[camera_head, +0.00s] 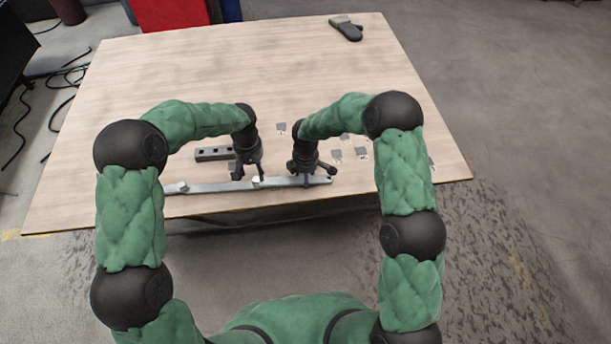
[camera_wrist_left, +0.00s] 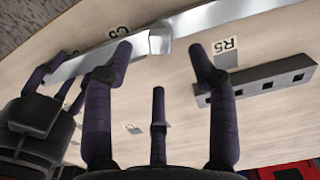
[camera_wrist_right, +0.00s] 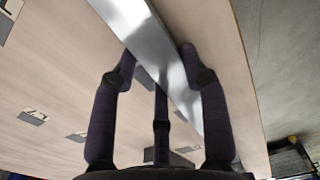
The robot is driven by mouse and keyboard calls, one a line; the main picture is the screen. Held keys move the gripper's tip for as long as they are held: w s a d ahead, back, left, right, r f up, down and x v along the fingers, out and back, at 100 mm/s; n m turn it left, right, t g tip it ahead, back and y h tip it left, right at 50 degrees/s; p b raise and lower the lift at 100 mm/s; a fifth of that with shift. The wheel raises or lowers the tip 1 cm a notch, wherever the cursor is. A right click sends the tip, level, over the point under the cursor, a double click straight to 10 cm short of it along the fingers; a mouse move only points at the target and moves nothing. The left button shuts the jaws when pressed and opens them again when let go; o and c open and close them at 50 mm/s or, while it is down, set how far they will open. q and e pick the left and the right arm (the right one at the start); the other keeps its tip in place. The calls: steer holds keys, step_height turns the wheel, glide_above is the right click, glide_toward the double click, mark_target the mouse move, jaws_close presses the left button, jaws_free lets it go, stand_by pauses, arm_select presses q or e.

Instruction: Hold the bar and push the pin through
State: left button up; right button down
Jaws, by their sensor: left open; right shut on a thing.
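The long silver bar (camera_head: 215,187) lies near the table's front edge; it also shows in the left wrist view (camera_wrist_left: 222,14) and right wrist view (camera_wrist_right: 172,62). A small bright metal piece (camera_wrist_left: 160,41), possibly the pin, sits at the bar; it shows in the head view (camera_head: 256,182). My left gripper (camera_head: 247,177) is open beside this piece, its fingers spread on either side in the left wrist view. My right gripper (camera_head: 314,172) is shut on the bar near its right end, one finger on each side. The gripped faces are partly hidden.
A dark block with square holes (camera_head: 213,154) lies behind the bar, near my left gripper. Several small grey squares (camera_head: 361,153) lie on the table to the right. A dark glove-like object (camera_head: 346,29) is at the far edge. The table's middle back is clear.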

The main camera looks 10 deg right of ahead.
arm_select(q)
steer(key=shift+r, duration=0.7)
arm_select(e)
steer(key=c, duration=0.6)
jaws_free()
steer(key=shift+o, duration=0.2)
step_height(320, 180, up, 12)
arm_select(q)
steer(key=shift+s+f, duration=0.1)
arm_select(e)
steer(key=shift+f, duration=0.1)
